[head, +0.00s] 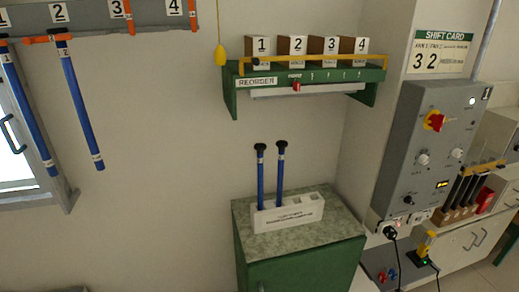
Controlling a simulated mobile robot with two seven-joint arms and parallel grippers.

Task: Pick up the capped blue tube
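Two blue tubes with black caps stand upright in a white holder block (288,212) on the grey-topped green cabinet. The left capped tube (260,180) and the right capped tube (280,178) are side by side, a small gap apart, each with a pale band below its cap. The holder's right end has open slots. Neither of my grippers is in view.
The cabinet top (335,232) is bare around the holder. A green reorder shelf (310,78) with numbered boxes is on the wall above. A yellow pull (220,55) hangs left of the shelf.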

